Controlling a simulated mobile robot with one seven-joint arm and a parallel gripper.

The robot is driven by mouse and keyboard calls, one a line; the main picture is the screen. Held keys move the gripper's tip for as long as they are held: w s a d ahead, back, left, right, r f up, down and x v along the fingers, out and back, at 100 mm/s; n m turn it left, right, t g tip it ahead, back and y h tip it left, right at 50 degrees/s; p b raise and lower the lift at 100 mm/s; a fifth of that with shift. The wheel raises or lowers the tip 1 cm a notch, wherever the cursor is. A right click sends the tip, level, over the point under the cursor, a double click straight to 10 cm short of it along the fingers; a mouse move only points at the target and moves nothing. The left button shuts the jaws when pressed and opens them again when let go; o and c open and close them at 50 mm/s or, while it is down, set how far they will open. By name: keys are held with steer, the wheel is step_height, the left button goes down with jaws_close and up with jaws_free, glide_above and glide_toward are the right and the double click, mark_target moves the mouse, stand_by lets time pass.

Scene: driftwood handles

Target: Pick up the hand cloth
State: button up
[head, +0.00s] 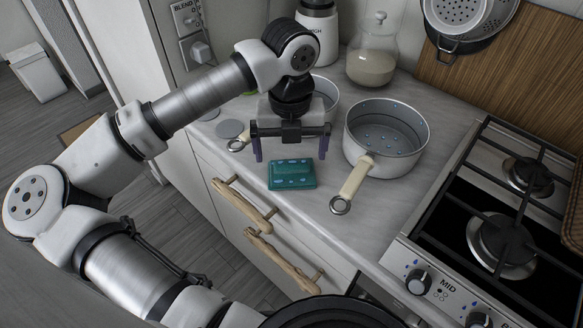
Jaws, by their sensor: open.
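The hand cloth (292,174) is a folded teal cloth with pale blue spots. It lies flat on the counter near its front edge. My gripper (290,155) is open and empty, its two purple-tipped fingers pointing down. In the head view the fingers appear just behind and above the cloth, to its left and right. I cannot tell the exact height between them.
A large pot (386,135) stands right of the cloth, its cream handle (353,178) reaching toward the counter's front edge. A smaller pot (325,92) is partly hidden behind my gripper. A glass jar (372,62) stands behind. The gas stove (490,215) is at right.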

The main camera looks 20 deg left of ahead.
mark_target(291, 162)
step_height(291, 162, down, 5)
steer(key=shift+w+r+p, duration=0.1)
steer(key=shift+w+p, duration=0.05)
steer(key=shift+p, duration=0.7)
steer(key=c, duration=0.8)
steer(key=shift+r, duration=0.15)
step_height(291, 162, up, 20)
steer(key=b, duration=0.3)
steer(key=o, duration=0.6)
steer(key=shift+c, duration=0.2)
steer(key=c, duration=0.4)
steer(key=shift+d+f+b, duration=0.15)
steer(key=shift+f+b, duration=0.05)
steer(key=shift+b, duration=0.15)
